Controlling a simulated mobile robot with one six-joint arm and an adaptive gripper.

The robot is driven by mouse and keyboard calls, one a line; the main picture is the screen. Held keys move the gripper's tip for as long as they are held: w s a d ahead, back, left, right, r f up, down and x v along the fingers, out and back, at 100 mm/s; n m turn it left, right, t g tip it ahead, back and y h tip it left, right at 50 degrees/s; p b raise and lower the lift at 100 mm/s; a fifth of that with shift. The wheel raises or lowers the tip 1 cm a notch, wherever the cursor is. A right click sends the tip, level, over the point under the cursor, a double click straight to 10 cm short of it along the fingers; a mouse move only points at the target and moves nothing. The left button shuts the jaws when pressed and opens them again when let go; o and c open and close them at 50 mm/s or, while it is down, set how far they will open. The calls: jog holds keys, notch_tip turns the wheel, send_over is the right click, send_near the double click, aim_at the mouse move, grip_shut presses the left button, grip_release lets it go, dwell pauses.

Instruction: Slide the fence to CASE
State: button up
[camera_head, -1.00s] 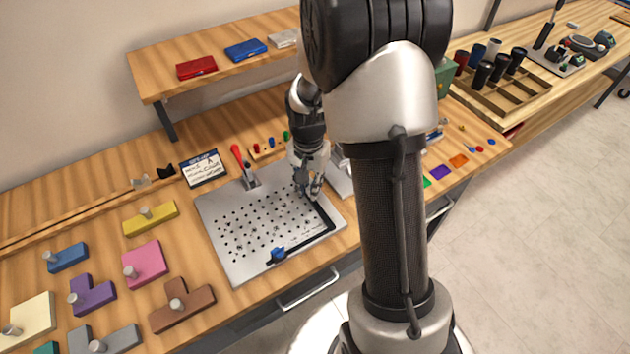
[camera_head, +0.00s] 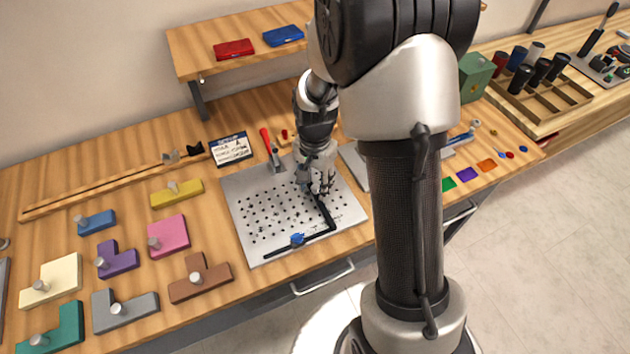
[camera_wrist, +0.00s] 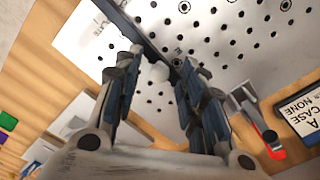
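The fence (camera_head: 327,213) is a black L-shaped bar on the perforated metal plate (camera_head: 235,200). One leg runs along the plate's front edge, through a blue clamp (camera_head: 297,239); the other runs back under my gripper (camera_head: 318,187). In the wrist view the black bar (camera_wrist: 137,29) passes near the fingertips. A pale round knob (camera_wrist: 160,73) shows between the fingers of my gripper (camera_wrist: 160,62), with gaps on both sides. The fingers stand apart.
A red-handled toggle clamp (camera_head: 271,150) stands at the plate's back edge. Coloured blocks with knobs, including a pink one (camera_head: 168,236), lie left of the plate. A shelf (camera_head: 205,66) overhangs the back of the bench. Coloured tiles lie at right.

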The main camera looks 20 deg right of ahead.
notch_tip(320, 180, up, 12)
dwell(0.6)
dwell(0.4)
jog(key=s+a+r+n+t, duration=0.2)
jog(key=s+r+n, duration=0.3)
jog(key=s, duration=0.5)
jog(key=s+a+r+n+t, duration=0.2)
jog(key=s+r+n, duration=0.3)
jog(key=s, duration=0.5)
jog(key=shift+a+r+t, duration=0.3)
jog(key=shift+a+r, duration=0.35)
jog(key=shift+w, duration=0.1)
jog(key=shift+c, duration=0.3)
dwell(0.9)
